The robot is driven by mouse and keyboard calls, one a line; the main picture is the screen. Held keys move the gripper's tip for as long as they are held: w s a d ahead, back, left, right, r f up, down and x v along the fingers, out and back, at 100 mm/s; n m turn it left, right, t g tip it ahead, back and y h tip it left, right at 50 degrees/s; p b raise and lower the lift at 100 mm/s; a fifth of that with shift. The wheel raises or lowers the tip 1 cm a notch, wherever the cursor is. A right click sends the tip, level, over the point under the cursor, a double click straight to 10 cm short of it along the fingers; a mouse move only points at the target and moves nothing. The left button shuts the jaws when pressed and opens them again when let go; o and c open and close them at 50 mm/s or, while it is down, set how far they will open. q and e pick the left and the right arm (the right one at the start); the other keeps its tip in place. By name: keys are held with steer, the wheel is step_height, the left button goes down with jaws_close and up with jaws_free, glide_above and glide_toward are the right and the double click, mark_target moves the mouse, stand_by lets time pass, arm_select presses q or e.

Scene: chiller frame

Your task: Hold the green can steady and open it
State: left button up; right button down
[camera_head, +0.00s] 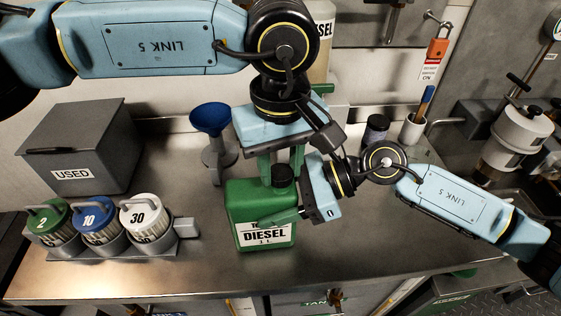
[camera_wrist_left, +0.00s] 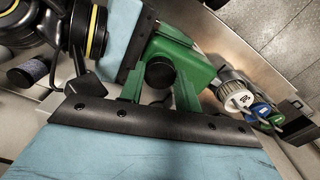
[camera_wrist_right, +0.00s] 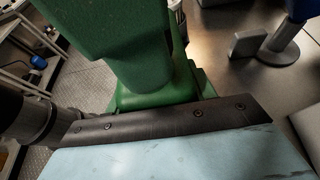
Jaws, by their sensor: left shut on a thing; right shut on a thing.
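The green can (camera_head: 262,205), labelled DIESEL, stands upright on the steel counter. Its black cap (camera_head: 283,175) is on top and also shows in the left wrist view (camera_wrist_left: 160,73). My left gripper (camera_head: 281,168) comes down from above, its green fingers on both sides of the cap, shut on it. My right gripper (camera_head: 272,212) reaches in from the right, shut on the can's body, with one green finger across the front above the label. Its other finger is hidden in the head view. The right wrist view shows green surfaces (camera_wrist_right: 125,45) close up.
A blue funnel (camera_head: 211,118) stands behind the can. The front counter is clear.

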arm_select(q)
steer(key=n, duration=0.5)
steer(key=shift+n, duration=0.4)
steer(key=n, duration=0.3)
steer(key=shift+n, duration=0.3)
steer(key=n, duration=0.3)
steer(key=shift+n, duration=0.4)
steer(key=n, duration=0.3)
steer(key=shift+n, duration=0.4)
steer(key=n, duration=0.3)
steer(key=shift+n, duration=0.3)
steer(key=n, duration=0.5)
steer(key=shift+r, duration=0.1)
steer(key=n, duration=1.1)
steer(key=shift+n, duration=0.3)
steer(key=n, duration=0.4)
steer(key=shift+n, duration=0.3)
steer(key=shift+r, duration=0.25)
